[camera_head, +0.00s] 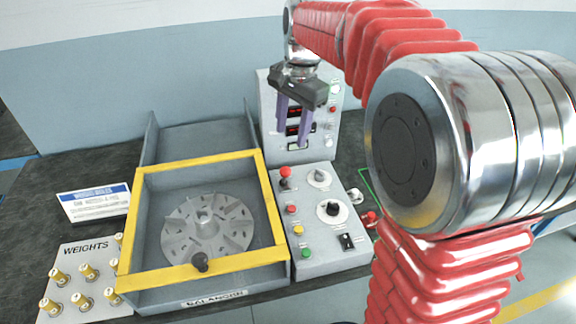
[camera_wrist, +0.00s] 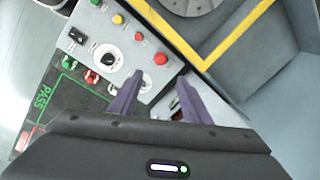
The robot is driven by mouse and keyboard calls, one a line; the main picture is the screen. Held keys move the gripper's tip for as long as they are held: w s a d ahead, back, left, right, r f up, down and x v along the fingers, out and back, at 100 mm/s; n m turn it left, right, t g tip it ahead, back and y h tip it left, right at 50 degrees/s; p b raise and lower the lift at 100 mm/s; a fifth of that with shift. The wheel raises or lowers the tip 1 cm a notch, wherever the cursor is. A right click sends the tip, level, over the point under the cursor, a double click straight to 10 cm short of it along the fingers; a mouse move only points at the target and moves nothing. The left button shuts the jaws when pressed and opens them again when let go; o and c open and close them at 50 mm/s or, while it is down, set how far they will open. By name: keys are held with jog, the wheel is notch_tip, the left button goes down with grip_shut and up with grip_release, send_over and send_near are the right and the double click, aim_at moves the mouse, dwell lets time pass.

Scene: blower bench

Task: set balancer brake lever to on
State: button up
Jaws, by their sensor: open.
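The sloped grey control panel (camera_head: 312,262) beside the balancer carries the controls. A red-topped control on a dark base (camera_head: 286,173) stands at its upper left and may be the brake lever; its label and setting are too small to read. It shows as a red knob (camera_wrist: 161,59) in the wrist view, just beyond my fingertips. My gripper (camera_head: 292,128) is open and empty, with purple fingers pointing down above the panel's far end. In the wrist view my gripper (camera_wrist: 159,80) has its fingers spread over the panel edge, partly hiding a dial.
The balancer tray with yellow frame (camera_head: 275,215) and black handle (camera_head: 200,262) is left of the panel. Dials (camera_head: 332,211), coloured buttons and a black switch (camera_head: 347,242) crowd the panel. An upright instrument box (camera_head: 268,100) stands behind.

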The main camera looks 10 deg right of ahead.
aim_at(288, 168)
jog(key=shift+f, duration=0.1)
jog(key=f, duration=0.4)
jog(key=w+f, duration=0.1)
jog(key=f, duration=0.4)
jog(key=a+f, duration=0.1)
jog(key=f, duration=0.3)
jog(key=shift+w+f, duration=0.25)
jog(key=shift+f, duration=0.05)
grip_shut()
dwell(0.3)
jog(key=shift+d, duration=0.25)
jog(key=shift+a+r, duration=0.1)
jog(key=shift+a, duration=0.1)
